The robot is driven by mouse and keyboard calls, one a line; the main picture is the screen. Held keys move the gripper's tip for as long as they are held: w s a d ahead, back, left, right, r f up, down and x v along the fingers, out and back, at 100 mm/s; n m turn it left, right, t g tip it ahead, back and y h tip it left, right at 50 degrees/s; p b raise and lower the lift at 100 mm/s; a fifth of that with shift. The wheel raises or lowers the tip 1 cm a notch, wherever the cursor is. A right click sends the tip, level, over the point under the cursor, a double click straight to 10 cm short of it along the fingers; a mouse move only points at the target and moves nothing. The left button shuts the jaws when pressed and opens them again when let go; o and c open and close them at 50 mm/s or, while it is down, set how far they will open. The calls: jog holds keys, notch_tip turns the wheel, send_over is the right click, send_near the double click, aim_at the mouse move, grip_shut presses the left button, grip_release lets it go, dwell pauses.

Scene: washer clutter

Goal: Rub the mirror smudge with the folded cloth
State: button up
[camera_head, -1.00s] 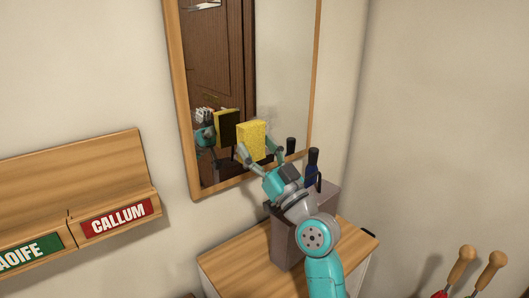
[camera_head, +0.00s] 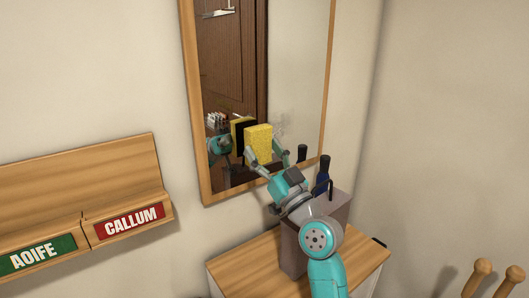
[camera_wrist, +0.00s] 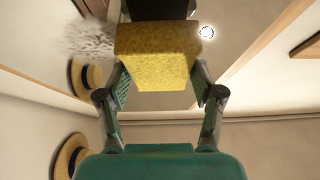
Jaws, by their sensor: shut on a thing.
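My gripper (camera_head: 262,158) is shut on a yellow, porous block (camera_head: 258,139) that looks like a sponge rather than a folded cloth. The block (camera_wrist: 155,55) is pinched between both fingers in the wrist view. It is held upright close to the wood-framed mirror (camera_head: 298,60), near its lower part. Its reflection, with a dark face, shows just left of it; a small gap seems to remain. The grey, streaky smudge (camera_head: 283,124) is on the glass just right of the block. In the wrist view the smudge (camera_wrist: 90,40) is at the upper left, beside the block.
A grey-brown holder (camera_head: 337,207) with dark-handled items (camera_head: 323,172) stands on a wooden-topped cabinet (camera_head: 238,262) beside my arm. A wooden wall rack (camera_head: 80,180) with AOIFE and CALLUM labels is at left. Wooden-knobbed handles (camera_head: 482,268) show at lower right. A straw hat (camera_wrist: 68,155) appears in the wrist view.

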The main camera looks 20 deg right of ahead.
jog(key=shift+w+a, duration=0.3)
jog(key=shift+w, duration=0.65)
dwell(0.3)
jog(key=shift+w+d, duration=0.7)
jog(key=shift+d, duration=1.5)
jog(key=shift+w+d, duration=0.75)
jog(key=shift+d, duration=1.4)
jog(key=shift+w+d, duration=0.7)
jog(key=shift+d, duration=1.5)
jog(key=shift+f, duration=0.1)
